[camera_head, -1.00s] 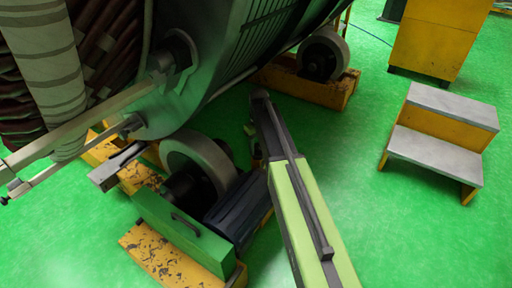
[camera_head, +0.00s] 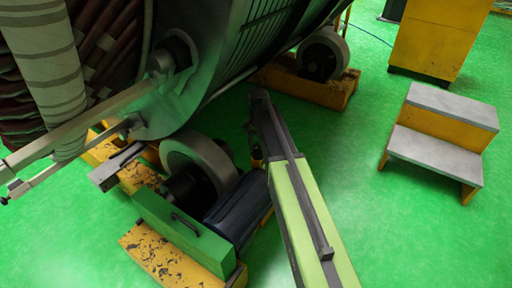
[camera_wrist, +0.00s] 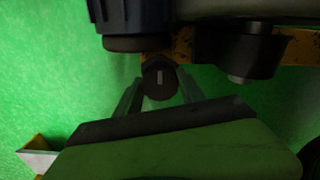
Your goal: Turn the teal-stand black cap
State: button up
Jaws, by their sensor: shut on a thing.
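The black cap (camera_wrist: 159,83) is round with a pale upright slot mark, in the upper middle of the wrist view. My gripper (camera_wrist: 159,92) has one finger on each side of it and is shut on it. The cap sits just below a dark blue ribbed cylinder and in front of a yellow bar. I cannot make out a teal stand. In the head view my arm reaches in beside the motor, and my gripper and the cap are mostly hidden there.
A dark blue motor (camera_head: 237,210) and a grey roller (camera_head: 203,160) stand left of my arm, under the large stator drum (camera_head: 215,75). A second roller stand (camera_head: 330,92) is behind. A yellow step stool (camera_head: 437,150) is at right. Green floor between is clear.

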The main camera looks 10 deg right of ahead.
aim_at(258, 146)
jog(key=shift+s+a+m, duration=0.1)
jog(key=shift+m, duration=1.5)
jog(key=o, duration=1.4)
jog(key=shift+c, duration=0.2)
jog(key=shift+r, duration=0.1)
notch_tip(258, 146, up, 12)
jog(key=p, duration=1.2)
